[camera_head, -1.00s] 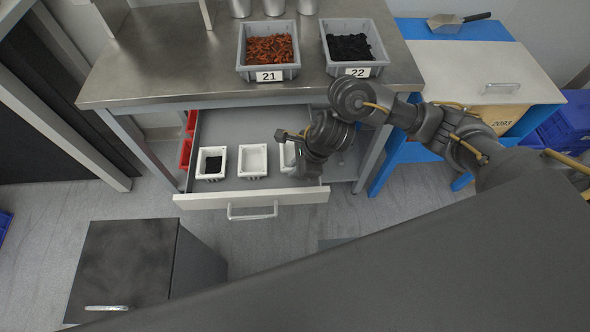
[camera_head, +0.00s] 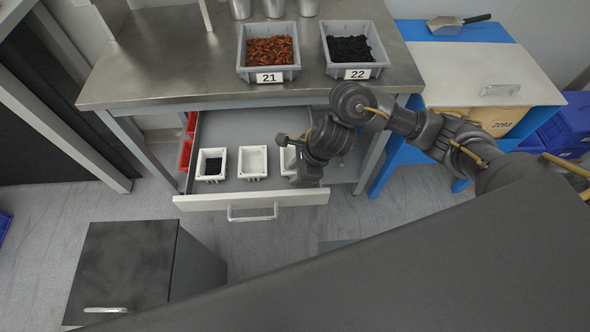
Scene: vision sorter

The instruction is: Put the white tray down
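Three small white trays stand in a row in the open drawer. The left tray (camera_head: 203,176) holds something black. The middle tray (camera_head: 252,175) looks empty. The right tray (camera_head: 287,160) is partly hidden behind my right gripper (camera_head: 305,181), which is low in the drawer at this tray's right side. The gripper's fingers are hidden by the wrist, so its grip on the tray does not show. I cannot see clearly whether this tray touches the drawer floor. My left gripper is not in view.
The drawer (camera_head: 225,202) sits under a metal worktop (camera_head: 165,60). Grey bins 21 (camera_head: 268,75) and 22 (camera_head: 357,72) stand on top. Red bins (camera_head: 186,155) are at the drawer's left. A dark cabinet (camera_head: 125,260) stands in front, left.

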